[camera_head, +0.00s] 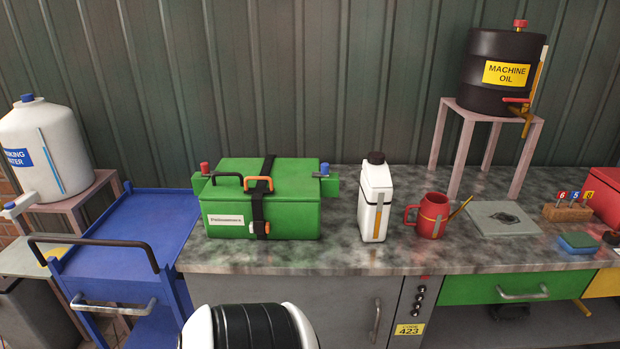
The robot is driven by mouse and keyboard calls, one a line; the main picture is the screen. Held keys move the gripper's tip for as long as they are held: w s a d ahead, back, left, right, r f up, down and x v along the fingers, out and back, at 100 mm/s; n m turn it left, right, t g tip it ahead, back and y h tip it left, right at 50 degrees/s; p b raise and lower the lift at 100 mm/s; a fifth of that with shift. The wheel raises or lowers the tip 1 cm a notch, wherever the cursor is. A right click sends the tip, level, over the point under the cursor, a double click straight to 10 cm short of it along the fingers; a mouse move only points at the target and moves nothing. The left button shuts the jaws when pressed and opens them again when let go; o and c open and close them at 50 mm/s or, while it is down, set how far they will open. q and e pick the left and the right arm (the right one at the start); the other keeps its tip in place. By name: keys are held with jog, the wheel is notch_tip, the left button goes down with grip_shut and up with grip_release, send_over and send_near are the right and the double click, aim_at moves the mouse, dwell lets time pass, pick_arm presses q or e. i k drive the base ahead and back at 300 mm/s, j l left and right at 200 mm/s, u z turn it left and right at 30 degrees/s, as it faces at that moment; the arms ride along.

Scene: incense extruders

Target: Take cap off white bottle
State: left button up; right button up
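A white bottle (368,207) stands upright on the stone-patterned counter, right of the green box. Its dark cap (376,158) sits on top of its neck. Neither my left nor my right gripper shows in the head view.
The green box (290,212) with a black strap stands left of the bottle on the counter (330,262). A black oil drum (490,75) on a stand is behind right. A blue cart (125,235) and white water jug (62,140) are left.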

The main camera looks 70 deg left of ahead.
aim_at(375, 200)
jog(key=u, duration=1.9)
jog(key=l+u, duration=0.15)
jog(key=u, duration=0.65)
jog(key=i+l, duration=0.05)
